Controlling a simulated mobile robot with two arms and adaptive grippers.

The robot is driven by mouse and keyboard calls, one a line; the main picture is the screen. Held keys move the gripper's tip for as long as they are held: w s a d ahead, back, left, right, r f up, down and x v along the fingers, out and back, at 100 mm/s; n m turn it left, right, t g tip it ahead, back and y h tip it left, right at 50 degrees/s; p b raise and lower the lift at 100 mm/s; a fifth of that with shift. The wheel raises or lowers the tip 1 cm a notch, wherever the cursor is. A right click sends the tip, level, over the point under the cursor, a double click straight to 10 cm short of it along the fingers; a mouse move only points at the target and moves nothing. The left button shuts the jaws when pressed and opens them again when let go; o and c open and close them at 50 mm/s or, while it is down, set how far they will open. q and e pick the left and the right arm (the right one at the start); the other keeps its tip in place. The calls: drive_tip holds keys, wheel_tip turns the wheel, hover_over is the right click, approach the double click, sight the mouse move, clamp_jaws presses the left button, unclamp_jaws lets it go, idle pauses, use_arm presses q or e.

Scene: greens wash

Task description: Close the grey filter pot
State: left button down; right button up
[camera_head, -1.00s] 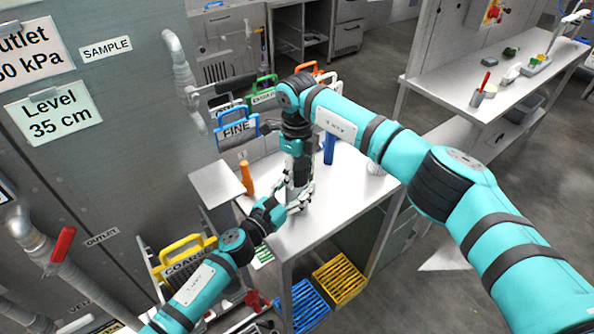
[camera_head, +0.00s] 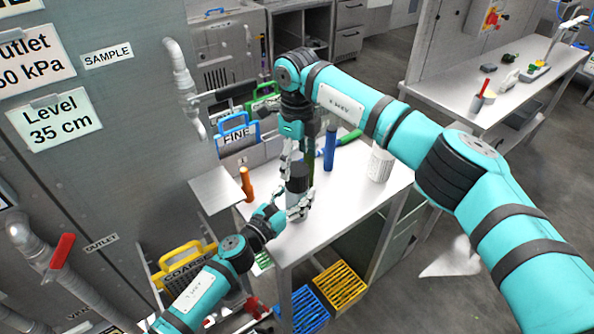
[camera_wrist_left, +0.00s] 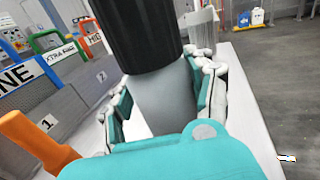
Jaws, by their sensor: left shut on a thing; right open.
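The grey filter pot (camera_wrist_left: 165,105) stands upright on the white table, with its ribbed black lid (camera_wrist_left: 138,32) sitting on top. In the head view the black lid (camera_head: 298,170) shows above the grey body (camera_head: 297,184). I cannot tell how tightly the lid sits. My left gripper (camera_head: 298,206) is shut around the grey body below the lid; its fingers (camera_wrist_left: 162,108) show on both sides in the left wrist view.
On the white table (camera_head: 335,205) are an orange-handled item (camera_head: 247,184), a blue cylinder (camera_head: 329,150), a green item (camera_head: 350,137) and a white ribbed container (camera_head: 380,163). Blue (camera_head: 309,309) and yellow (camera_head: 340,285) crates stand below. The FINE strainer (camera_head: 237,134) hangs behind.

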drive_tip(key=shift+r, duration=0.75)
use_arm(q)
drive_tip(key=shift+c, duration=1.9)
unclamp_jaws()
drive_tip(key=v, duration=1.2)
